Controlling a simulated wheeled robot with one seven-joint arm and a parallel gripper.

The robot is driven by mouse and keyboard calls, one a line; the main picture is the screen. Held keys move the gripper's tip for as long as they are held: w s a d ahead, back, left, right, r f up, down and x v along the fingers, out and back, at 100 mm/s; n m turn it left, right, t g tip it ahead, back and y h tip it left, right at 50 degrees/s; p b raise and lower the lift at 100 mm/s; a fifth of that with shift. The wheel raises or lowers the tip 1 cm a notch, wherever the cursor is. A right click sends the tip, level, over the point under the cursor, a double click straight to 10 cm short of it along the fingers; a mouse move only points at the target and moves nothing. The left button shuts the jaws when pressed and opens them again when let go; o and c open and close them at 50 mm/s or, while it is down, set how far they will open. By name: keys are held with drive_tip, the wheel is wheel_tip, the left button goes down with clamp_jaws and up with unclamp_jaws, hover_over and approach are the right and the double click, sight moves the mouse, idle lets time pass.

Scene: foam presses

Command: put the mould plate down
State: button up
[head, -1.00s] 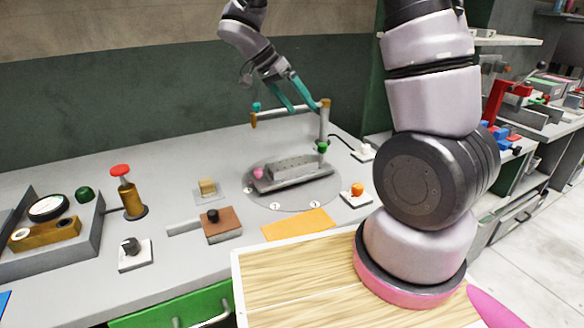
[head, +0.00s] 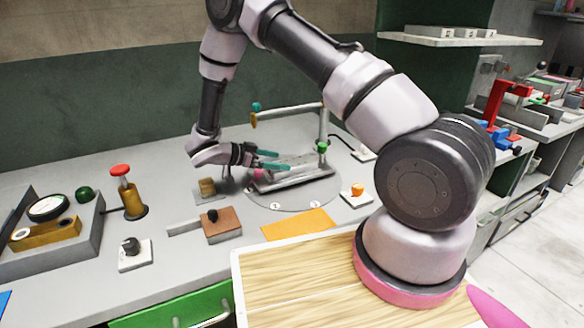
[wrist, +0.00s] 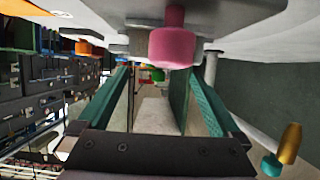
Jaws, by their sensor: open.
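A grey slab-like plate (head: 300,177), which looks like the mould plate, rests on the round grey disc (head: 300,203) on the bench. A pink knob (head: 259,174) is at its left end, and it also hangs large at the top of the wrist view (wrist: 173,46). My gripper (head: 279,160) is low over the left part of the plate, its teal fingers level and pointing right. In the wrist view my gripper (wrist: 160,79) is open, with nothing held between the fingers. The fingers hide part of the plate; I cannot tell whether they touch it.
A post frame with a green knob (head: 322,147) rises behind the disc. A small tan block (head: 207,186) stands left of it, and a brown block with a black knob (head: 221,227) in front. A brass cylinder with red cap (head: 128,195) is farther left. An orange mat (head: 298,224) lies in front.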

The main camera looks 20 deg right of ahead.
sight(290, 163)
drive_tip(key=x, duration=0.6)
drive_tip(key=shift+w+f, duration=0.15)
drive_tip(key=shift+f, duration=0.2)
drive_tip(key=shift+c, duration=0.3)
drive_tip(key=shift+d, duration=0.1)
clamp_jaws()
